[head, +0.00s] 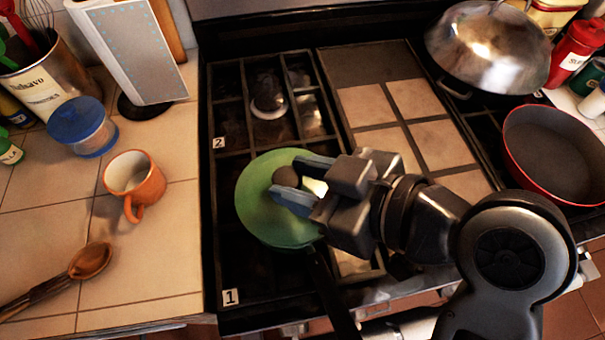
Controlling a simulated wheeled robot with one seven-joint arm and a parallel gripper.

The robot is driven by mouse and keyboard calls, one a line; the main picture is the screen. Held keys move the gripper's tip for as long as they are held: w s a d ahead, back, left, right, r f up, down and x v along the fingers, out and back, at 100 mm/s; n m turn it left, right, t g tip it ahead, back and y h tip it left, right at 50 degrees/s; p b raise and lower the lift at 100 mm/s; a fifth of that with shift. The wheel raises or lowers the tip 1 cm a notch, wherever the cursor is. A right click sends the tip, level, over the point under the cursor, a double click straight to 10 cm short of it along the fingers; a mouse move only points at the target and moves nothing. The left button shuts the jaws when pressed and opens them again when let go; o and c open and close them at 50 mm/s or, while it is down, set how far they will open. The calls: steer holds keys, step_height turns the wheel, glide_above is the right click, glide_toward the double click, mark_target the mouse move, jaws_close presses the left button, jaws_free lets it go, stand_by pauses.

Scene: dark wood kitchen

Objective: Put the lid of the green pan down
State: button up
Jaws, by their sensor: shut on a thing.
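The green lid (262,217) shows in the head view over the front left burner of the stove. Its round dark knob (285,178) is between the fingers of my gripper (287,182). My gripper reaches in from the right and is shut on the knob. A green pan is mostly hidden under the lid; its dark handle (330,290) points toward the front edge. I cannot tell whether the lid touches the pan's rim.
A tiled counter on the left holds an orange mug (135,180), a wooden spoon (80,268) and a blue-lidded jar (82,127). On the right are a red pan (555,155) and a metal wok lid (490,45). Tiles (405,105) mid-stove are clear.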

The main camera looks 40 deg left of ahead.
steer(key=shift+f, duration=0.2)
steer(key=shift+f+b, duration=0.4)
steer(key=shift+f, duration=0.1)
steer(key=o, duration=1.1)
steer(key=shift+r, duration=0.2)
steer(key=v, duration=1.2)
steer(key=shift+w+r, duration=0.1)
steer(key=shift+r, duration=0.2)
